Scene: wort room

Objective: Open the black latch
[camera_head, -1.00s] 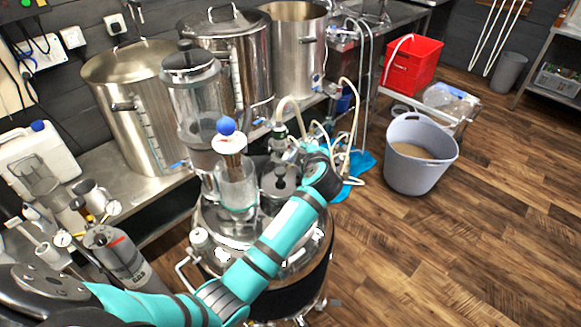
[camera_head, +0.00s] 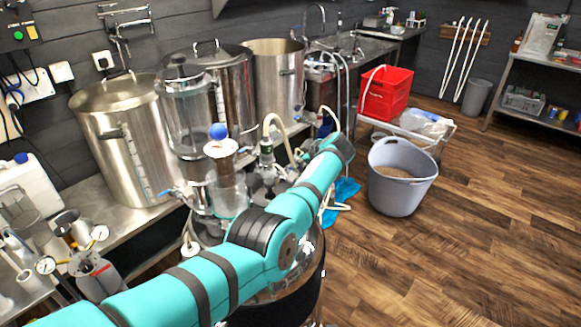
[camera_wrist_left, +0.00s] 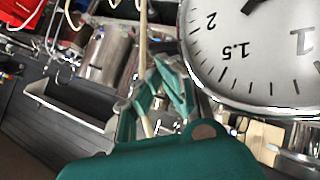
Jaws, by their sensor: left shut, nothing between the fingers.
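I cannot make out the black latch in either view. A shiny round vessel with a dark lower body (camera_head: 300,302) stands under my left arm, and the arm hides much of its top. Fittings and a clear glass cylinder (camera_head: 229,192) with a blue ball on top stand there. My left gripper is hidden beyond its wrist in the head view. In the left wrist view its teal fingers (camera_wrist_left: 166,82) are shut and empty. A round white pressure gauge (camera_wrist_left: 255,50) is very close to the camera, right of the fingers. My right gripper is out of view.
Steel pots (camera_head: 125,140) line the bench on the left. A grey tub (camera_head: 400,190) and a red crate (camera_head: 386,92) stand to the right. The wooden floor at the right front is clear.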

